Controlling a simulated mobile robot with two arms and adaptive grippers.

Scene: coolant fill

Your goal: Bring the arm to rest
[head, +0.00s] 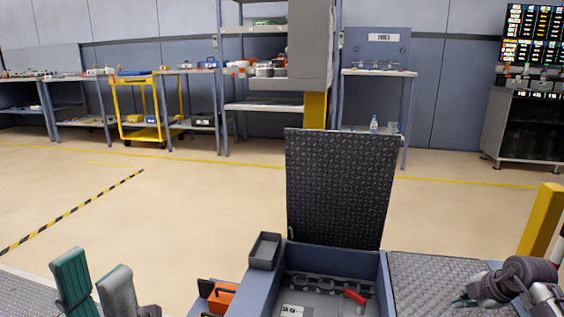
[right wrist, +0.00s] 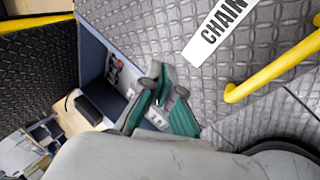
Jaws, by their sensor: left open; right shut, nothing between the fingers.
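My left gripper (head: 93,270) stands at the lower left of the head view, its two green-and-grey fingers upright and apart with nothing between them. My right gripper (head: 464,300) is at the lower right, beside the open bay and over the dark tread plate. Its green fingertips point left. In the right wrist view my right gripper (right wrist: 163,104) is shut and empty, with the tread plate and part of the open bay behind it.
A dark hinged lid (head: 340,188) stands raised behind an open blue-walled bay (head: 383,272) holding a red-handled item (head: 355,296). A small grey tray (head: 265,250) sits at its left corner. A yellow post (head: 540,222) stands right. A yellow rail (right wrist: 270,72) crosses the plate.

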